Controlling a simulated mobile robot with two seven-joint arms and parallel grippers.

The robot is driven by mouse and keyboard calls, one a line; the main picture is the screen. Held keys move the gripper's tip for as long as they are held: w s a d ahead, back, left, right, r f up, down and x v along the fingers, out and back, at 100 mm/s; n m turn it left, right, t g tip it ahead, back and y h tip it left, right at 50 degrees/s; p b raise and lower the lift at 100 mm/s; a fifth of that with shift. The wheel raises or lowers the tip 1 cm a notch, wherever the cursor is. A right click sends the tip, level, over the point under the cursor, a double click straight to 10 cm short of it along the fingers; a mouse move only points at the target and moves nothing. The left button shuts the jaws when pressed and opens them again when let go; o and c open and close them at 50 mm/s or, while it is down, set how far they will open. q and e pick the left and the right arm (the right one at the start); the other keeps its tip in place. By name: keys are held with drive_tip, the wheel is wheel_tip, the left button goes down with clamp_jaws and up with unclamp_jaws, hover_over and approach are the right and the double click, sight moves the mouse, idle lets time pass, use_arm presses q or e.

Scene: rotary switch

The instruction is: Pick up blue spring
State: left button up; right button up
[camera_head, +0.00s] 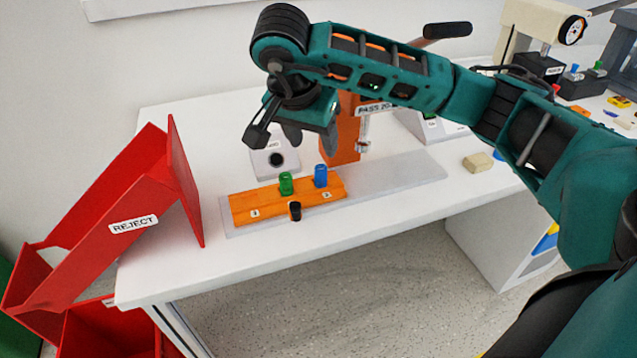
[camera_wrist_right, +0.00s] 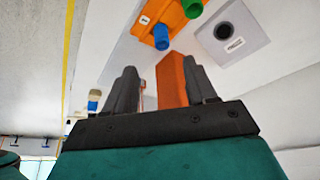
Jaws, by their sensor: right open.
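The blue spring (camera_head: 320,176) stands upright at the back right of the orange block (camera_head: 247,208) on the table. It also shows in the right wrist view (camera_wrist_right: 160,38), beyond the fingertips. A green piece (camera_head: 286,184) stands to its left, and a small black piece (camera_head: 295,211) is in front. My right gripper (camera_head: 276,134) is open and empty, above and to the left of the blue spring in the head view, apart from it. In the right wrist view its two fingers (camera_wrist_right: 161,78) are spread with nothing between them. My left gripper is not in view.
An orange post (camera_head: 345,140) stands just behind the block, close to my right gripper. A white box with a black button (camera_head: 270,162) sits behind the block. A red REJECT bin (camera_head: 110,200) is at the left. The grey plate (camera_head: 400,178) is bare to the right.

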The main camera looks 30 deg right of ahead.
sight(320, 168)
drive_tip(key=x, duration=0.9)
drive_tip(key=shift+w+f+b, duration=0.15)
drive_tip(key=shift+w+b, duration=0.05)
drive_tip(key=shift+b, duration=0.15)
drive_tip(key=shift+a, duration=0.1)
drive_tip(key=shift+c, duration=0.2)
clamp_jaws()
